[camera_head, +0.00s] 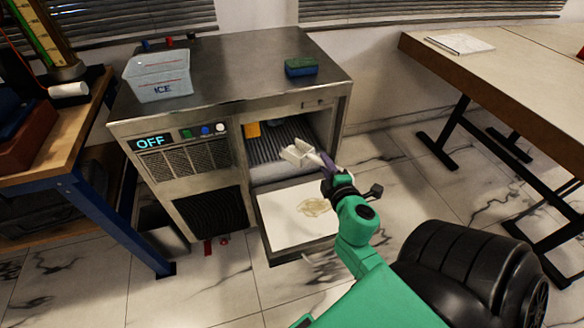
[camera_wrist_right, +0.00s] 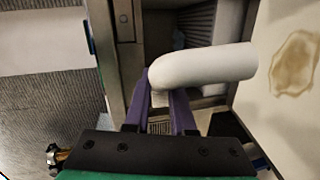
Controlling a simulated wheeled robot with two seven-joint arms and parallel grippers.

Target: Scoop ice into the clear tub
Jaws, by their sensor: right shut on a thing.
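The clear tub (camera_head: 159,76), marked ICE, stands on the left of the ice machine's (camera_head: 240,72) steel top. The machine's lower right compartment is open, with its door (camera_head: 290,218) folded down. My right gripper (camera_head: 328,172) is at the mouth of this compartment, shut on a white scoop (camera_head: 302,154). The scoop's head points left into the opening. I cannot make out ice in the compartment or the scoop. My left gripper is not in view.
A green and blue sponge (camera_head: 301,67) lies on the machine's top. The open door has a brown stain. A wooden bench (camera_head: 62,150) stands at left, and a table (camera_head: 500,75) at right. Bare tiled floor lies between the machine and the right table.

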